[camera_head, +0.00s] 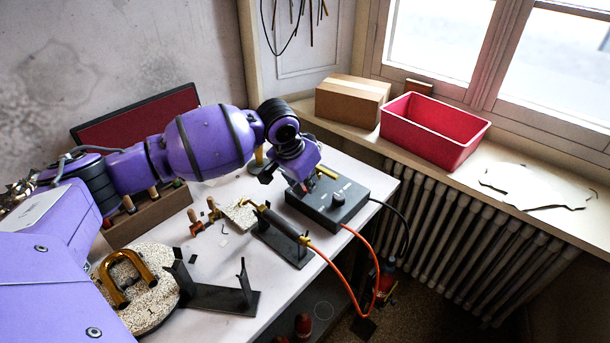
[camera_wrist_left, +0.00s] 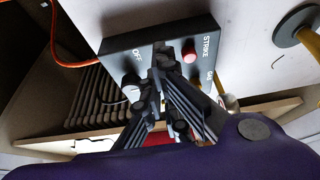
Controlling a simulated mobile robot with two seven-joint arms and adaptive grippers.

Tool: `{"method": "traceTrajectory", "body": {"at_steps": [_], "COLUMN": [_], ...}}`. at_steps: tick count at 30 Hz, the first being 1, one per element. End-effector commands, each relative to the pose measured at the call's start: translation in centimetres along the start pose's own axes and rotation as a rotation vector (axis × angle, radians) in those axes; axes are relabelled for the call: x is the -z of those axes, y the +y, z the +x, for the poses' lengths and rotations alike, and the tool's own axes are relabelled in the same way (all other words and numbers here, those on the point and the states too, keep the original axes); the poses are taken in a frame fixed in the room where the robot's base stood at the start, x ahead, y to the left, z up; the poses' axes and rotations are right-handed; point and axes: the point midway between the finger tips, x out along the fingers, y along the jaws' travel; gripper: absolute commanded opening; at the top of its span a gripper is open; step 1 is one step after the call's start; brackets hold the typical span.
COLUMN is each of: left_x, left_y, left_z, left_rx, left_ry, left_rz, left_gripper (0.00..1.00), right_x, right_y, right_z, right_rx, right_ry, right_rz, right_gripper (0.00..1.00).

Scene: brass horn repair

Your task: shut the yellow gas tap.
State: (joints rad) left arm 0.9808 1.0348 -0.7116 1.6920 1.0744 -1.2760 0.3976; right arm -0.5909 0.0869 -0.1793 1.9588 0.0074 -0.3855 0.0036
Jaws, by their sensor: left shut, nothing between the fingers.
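A black control box (camera_head: 312,208) stands on the bench near its far right corner. A short yellow bar, which looks like the gas tap lever (camera_head: 327,173), shows at the box's back edge; a yellow piece by the box in the left wrist view (camera_wrist_left: 223,84) is probably the same, partly hidden by my gripper. My left gripper (camera_wrist_left: 163,64) is shut and empty over the box, between knob and button in that view. I cannot tell whether it touches. My right gripper is not visible.
A torch (camera_head: 277,222) with an orange hose (camera_head: 352,238) rests on a black stand beside the box. A round speckled board (camera_head: 160,298) holds a brass bend (camera_head: 118,290). A red bin (camera_head: 432,132) and a cardboard box (camera_head: 350,98) stand on the windowsill above a radiator.

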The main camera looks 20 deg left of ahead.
Motion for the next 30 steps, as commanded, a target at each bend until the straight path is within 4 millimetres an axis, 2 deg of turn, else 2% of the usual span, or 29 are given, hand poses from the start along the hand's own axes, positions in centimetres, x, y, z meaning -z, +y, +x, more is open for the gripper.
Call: {"method": "traceTrajectory", "body": {"at_steps": [1,4,6,12,30], "left_x": [-0.1,-0.1,1.4,3.3,4.4], "left_y": [0.1,0.1,0.1,0.0,0.5], "left_z": [1.3,3.3,3.5,4.2,4.5], "left_rx": [-0.002,-0.001,-0.001,0.001,0.001], "left_ry": [-0.003,-0.004,0.003,0.002,0.002], "left_rz": [-0.001,-0.002,-0.001,0.0,-0.006], "left_gripper": [0.0,0.0,0.0,0.0,0.0], "right_x": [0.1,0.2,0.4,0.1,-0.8], "right_y": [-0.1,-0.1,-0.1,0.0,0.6], "right_z": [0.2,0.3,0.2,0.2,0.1], "right_rx": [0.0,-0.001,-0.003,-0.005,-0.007], "right_ry": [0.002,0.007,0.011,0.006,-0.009], "right_rz": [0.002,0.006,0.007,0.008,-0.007], "right_gripper": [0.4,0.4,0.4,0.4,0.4]}}
